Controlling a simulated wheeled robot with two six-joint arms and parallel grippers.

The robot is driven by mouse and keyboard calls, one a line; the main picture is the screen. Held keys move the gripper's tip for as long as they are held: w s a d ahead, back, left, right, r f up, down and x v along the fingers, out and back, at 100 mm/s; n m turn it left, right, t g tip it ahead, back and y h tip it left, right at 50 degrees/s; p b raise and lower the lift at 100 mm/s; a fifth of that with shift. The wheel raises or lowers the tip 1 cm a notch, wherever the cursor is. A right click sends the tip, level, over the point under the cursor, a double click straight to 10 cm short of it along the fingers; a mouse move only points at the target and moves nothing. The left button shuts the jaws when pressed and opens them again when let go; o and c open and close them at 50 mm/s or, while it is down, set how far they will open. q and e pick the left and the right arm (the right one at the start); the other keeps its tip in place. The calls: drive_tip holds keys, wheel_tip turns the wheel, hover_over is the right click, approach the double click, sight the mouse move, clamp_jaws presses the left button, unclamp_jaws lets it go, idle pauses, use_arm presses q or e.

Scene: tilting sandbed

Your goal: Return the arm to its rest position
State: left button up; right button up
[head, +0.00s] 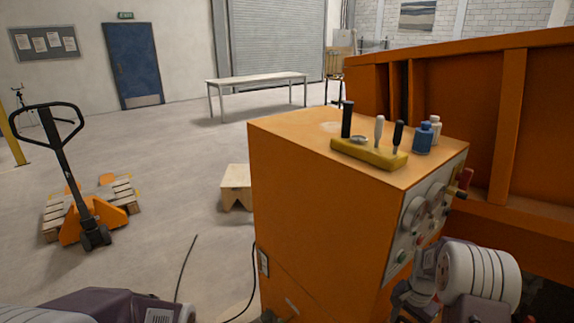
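My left arm comes in along the bottom left edge as a dark purple and grey link. A small dark part (269,316) at the bottom edge, low in front of the orange cabinet (315,200), may be the tip of my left gripper. It is mostly cut off. My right arm, with white rounded covers, is at the lower right, close to the cabinet's control panel (425,215). My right gripper (408,298) seems to be the dark part at its left end, low by the panel. Its fingers are not clear, and I see nothing held.
The orange sandbed wall (535,130) stands at right. A pallet jack (75,190) and a wooden stool (236,187) stand left. Floor between is open.

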drive_tip(key=s+a+r+n+p, duration=0.1)
drive_tip(key=s+a+r+n, duration=0.4)
drive_tip(key=s+a, duration=0.3)
drive_tip(key=s+a+r+n+t+p, duration=0.1)
drive_tip(key=s+a+r+n+p, duration=0.1)
drive_tip(key=s+a+r+n, duration=0.3)
drive_tip(key=s+a+r, duration=0.1)
drive_tip(key=s+a, duration=0.1)
drive_tip(key=s, duration=0.1)
drive_tip(key=shift+a+n, duration=0.3)
drive_tip(key=shift+a, duration=0.1)
drive_tip(key=shift+s, duration=0.1)
